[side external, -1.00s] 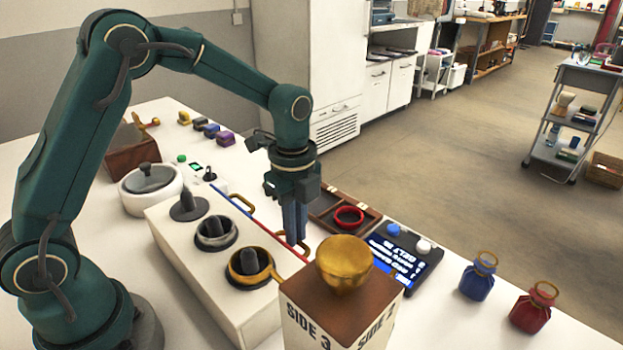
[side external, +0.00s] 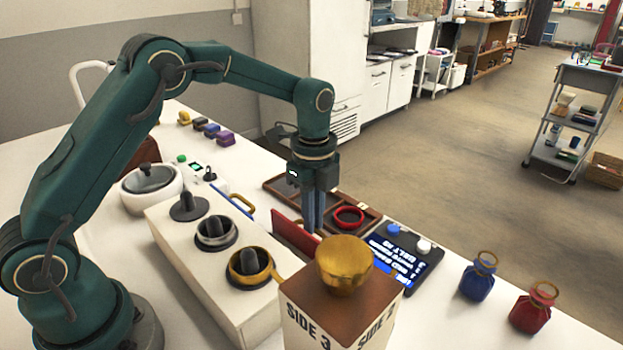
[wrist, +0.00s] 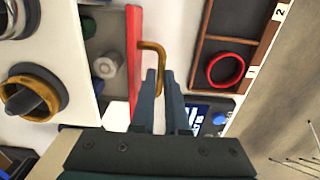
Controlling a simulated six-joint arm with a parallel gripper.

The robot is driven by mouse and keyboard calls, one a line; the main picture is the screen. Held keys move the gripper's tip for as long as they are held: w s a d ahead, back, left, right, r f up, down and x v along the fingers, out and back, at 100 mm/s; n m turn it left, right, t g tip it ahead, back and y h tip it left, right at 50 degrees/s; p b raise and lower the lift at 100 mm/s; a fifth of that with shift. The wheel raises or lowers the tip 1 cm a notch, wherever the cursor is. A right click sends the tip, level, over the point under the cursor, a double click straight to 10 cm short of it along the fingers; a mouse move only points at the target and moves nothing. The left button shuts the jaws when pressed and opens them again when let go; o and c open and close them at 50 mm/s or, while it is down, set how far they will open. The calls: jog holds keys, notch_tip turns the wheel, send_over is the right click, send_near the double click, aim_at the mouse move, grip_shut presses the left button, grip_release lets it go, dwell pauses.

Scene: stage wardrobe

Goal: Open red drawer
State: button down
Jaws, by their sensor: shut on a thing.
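The red drawer (side external: 296,238) stands pulled out from the long white cabinet (side external: 190,262), on the side facing away from my base. A brass handle (wrist: 153,47) sticks out from the red front. My gripper (wrist: 165,78) is shut on this handle. In the side view my gripper (side external: 316,228) points down beside the red front; the handle is hidden there.
A wooden tray with a red ring (side external: 349,216) lies just beyond my gripper. A blue-screen panel (side external: 400,258) is to the right. A box with a gold bowl (side external: 343,265) stands in front. The cabinet top carries dark posts with rings.

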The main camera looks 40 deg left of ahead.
jog(key=shift+w+r, duration=0.1)
jog(key=shift+w, duration=0.3)
jog(key=c, duration=1.2)
grip_release()
jog(key=shift+r, duration=2.55)
